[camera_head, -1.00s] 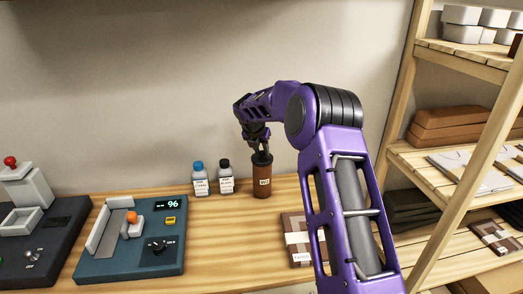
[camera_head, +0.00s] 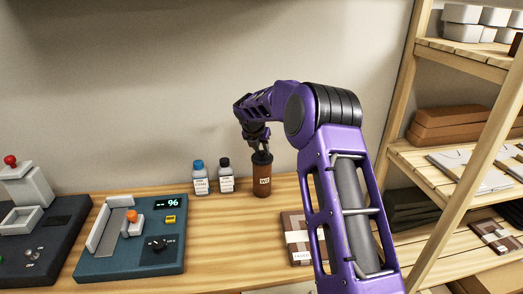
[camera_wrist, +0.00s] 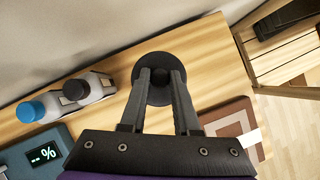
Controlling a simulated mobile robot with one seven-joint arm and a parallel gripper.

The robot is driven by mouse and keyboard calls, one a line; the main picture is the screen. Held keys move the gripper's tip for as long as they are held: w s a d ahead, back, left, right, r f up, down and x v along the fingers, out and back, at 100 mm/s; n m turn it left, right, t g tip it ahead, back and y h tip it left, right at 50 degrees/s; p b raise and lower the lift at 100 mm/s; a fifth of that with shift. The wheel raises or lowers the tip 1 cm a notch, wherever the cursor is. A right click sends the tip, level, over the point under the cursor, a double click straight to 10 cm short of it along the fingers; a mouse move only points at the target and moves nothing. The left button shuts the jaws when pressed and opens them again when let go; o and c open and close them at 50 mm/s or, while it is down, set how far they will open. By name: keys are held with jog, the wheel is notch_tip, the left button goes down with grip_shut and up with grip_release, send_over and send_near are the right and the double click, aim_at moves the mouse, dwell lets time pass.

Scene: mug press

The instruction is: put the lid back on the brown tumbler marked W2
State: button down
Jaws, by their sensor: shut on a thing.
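The brown tumbler (camera_head: 262,182) stands upright at the back of the wooden bench, with a pale label on its front that is small but looks like W2. The dark lid (camera_head: 262,158) sits at the tumbler's top; whether it is fully seated I cannot tell. In the wrist view the round black lid (camera_wrist: 155,96) hides the tumbler below it. My gripper (camera_head: 260,150) is directly above the tumbler, pointing down. In the wrist view my gripper (camera_wrist: 160,76) has its two fingers closed on the lid's raised middle.
A blue-capped bottle (camera_head: 200,180) and a black-capped bottle (camera_head: 226,178) stand just left of the tumbler. A teal press with a display (camera_head: 130,240) is at the front left. A brown patterned packet (camera_head: 297,228) lies to the right. A wooden shelf (camera_head: 455,150) stands at the right.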

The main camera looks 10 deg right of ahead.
jog(key=shift+c, duration=0.4)
grip_release()
dwell(0.4)
jog(key=shift+r, duration=3.5)
grip_shut()
